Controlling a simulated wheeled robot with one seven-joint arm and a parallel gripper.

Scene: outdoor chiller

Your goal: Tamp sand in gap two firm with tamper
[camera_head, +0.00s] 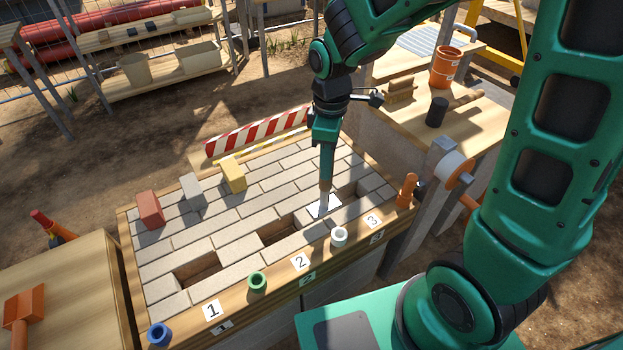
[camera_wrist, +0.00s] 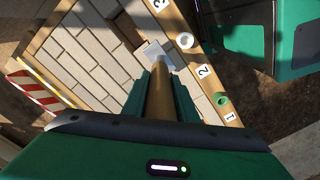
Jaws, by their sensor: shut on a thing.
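My gripper (camera_head: 326,176) points down over the paving and is shut on the tamper's wooden handle; it also shows in the wrist view (camera_wrist: 160,78). The tamper (camera_wrist: 159,96) hangs upright, with a pale square plate (camera_head: 322,208) at its foot. The plate is between gap two and gap three, overlapping the left end of gap three in the head view. I cannot tell whether it touches the stones. Gap two (camera_head: 279,232) is a brown recess behind label 2 (camera_head: 300,262), left of the plate. How firm its sand is cannot be seen.
Gap one (camera_head: 197,270) lies at left and gap three (camera_head: 347,194) at right. Blue, green (camera_head: 257,281) and white (camera_head: 339,236) rings sit along the front frame. Red, grey and yellow blocks (camera_head: 232,174) stand on the left paving. A striped barrier (camera_head: 258,131) lies behind.

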